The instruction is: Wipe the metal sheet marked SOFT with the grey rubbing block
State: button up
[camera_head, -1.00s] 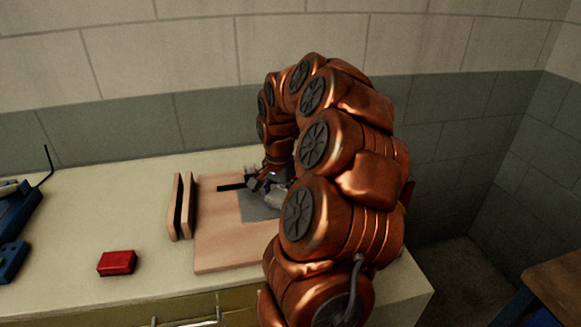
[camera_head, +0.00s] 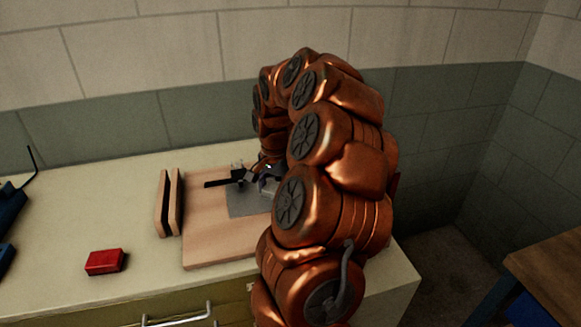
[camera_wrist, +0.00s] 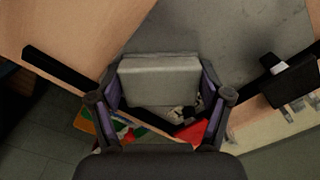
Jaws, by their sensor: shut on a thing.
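My gripper (camera_wrist: 160,100) is shut on the grey rubbing block (camera_wrist: 160,78), which sits between its two fingers in the wrist view. The grey metal sheet (camera_wrist: 215,28) lies on a wooden board beyond the block. In the head view the sheet (camera_head: 243,204) shows left of my arm, and my gripper (camera_head: 262,176) is over its far part. I cannot tell whether the block touches the sheet. No SOFT lettering is readable; a small black-and-white mark (camera_wrist: 184,113) shows just below the block. My arm hides the sheet's right side in the head view.
The wooden board (camera_head: 205,235) lies on a pale bench. A black bar (camera_wrist: 65,70) runs across it, with a black clamp-like piece (camera_wrist: 290,78) at right. A red block (camera_head: 104,262) lies farther left.

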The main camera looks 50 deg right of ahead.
jog(key=shift+s+d+f, duration=0.1)
jog(key=shift+s+d, duration=0.35)
jog(key=shift+d, duration=0.25)
jog(key=shift+s+d+r, duration=0.15)
jog(key=shift+r, duration=4.15)
jog(key=shift+s, duration=0.15)
